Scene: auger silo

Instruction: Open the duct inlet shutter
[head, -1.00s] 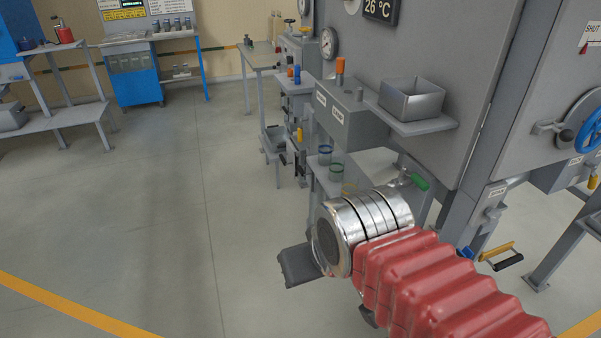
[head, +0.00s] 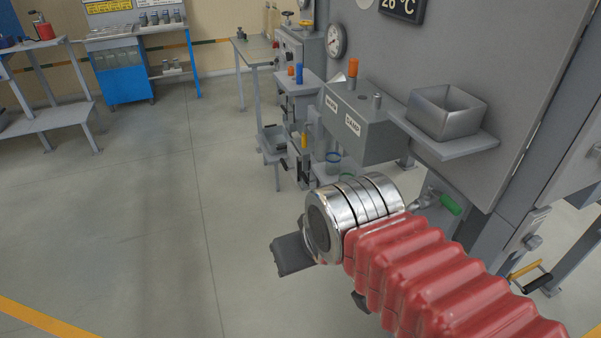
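I cannot make out a duct inlet shutter for certain in the head view. My gripper (head: 292,254) shows only as a dark grey part beyond my silver wrist and red arm sleeve. My wrist hides most of it, and whether its fingers are open or shut does not show. No object is visible in it. It is over the floor, left of the grey cabinet (head: 455,55). A grey box (head: 362,122) on the cabinet has an orange-topped knob, a grey knob and two small labels, the right one seeming to read "DAMP".
A metal tray (head: 447,112) sits on a shelf jutting from the cabinet. A green-handled valve (head: 450,204) is close to my arm's right. A yellow bar with a black grip (head: 537,283) is low at the right. The floor (head: 150,210) at left is clear.

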